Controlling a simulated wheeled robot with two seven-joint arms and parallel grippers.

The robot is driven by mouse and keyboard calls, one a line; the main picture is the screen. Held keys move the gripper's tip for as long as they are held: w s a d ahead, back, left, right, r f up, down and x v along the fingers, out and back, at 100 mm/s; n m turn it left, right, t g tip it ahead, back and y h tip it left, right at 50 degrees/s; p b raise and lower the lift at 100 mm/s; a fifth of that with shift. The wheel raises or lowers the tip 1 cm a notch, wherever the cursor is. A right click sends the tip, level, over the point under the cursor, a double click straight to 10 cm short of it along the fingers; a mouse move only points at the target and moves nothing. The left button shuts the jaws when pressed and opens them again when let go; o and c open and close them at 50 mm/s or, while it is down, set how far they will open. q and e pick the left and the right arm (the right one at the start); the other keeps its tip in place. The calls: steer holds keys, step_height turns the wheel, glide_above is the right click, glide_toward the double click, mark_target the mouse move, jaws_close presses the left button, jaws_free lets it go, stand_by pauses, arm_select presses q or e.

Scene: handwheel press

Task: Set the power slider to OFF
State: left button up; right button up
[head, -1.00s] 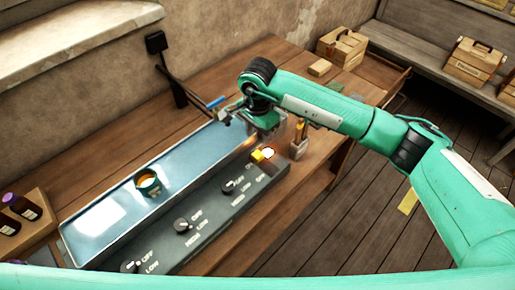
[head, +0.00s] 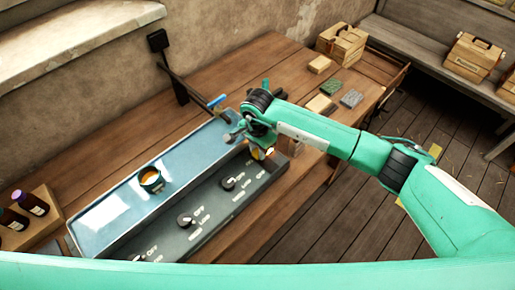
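A grey control panel (head: 208,212) runs along the front of a blue metal tray (head: 120,205). It bears several black knobs, including one in the middle (head: 186,221) and one nearer its far end (head: 228,183), with labels such as OFF and LOW. At the far right end a small yellow part (head: 256,153), perhaps the power slider, shows beside a glowing lamp (head: 270,152). My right gripper (head: 264,146) is low over that end and partly covers both. Its fingertips are hidden, so I cannot tell open from shut, or whether it touches. My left gripper is not in view.
An orange-filled cup (head: 150,179) stands on the tray. Dark bottles (head: 30,203) in a wooden holder are at the left. Blocks (head: 320,104) and coloured pads (head: 351,98) lie on the wooden table at the back right. A wall stands behind.

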mark_target(271, 167)
jaws_close()
steer(key=shift+s+d+b, duration=1.25)
steer(key=shift+s+d, duration=0.75)
steer(key=shift+d, duration=0.05)
steer(key=shift+o, duration=1.7)
jaws_free()
steer(key=o, duration=0.3)
steer(key=shift+s+d, duration=0.1)
steer(key=shift+o, duration=0.2)
steer(key=shift+r, duration=0.15)
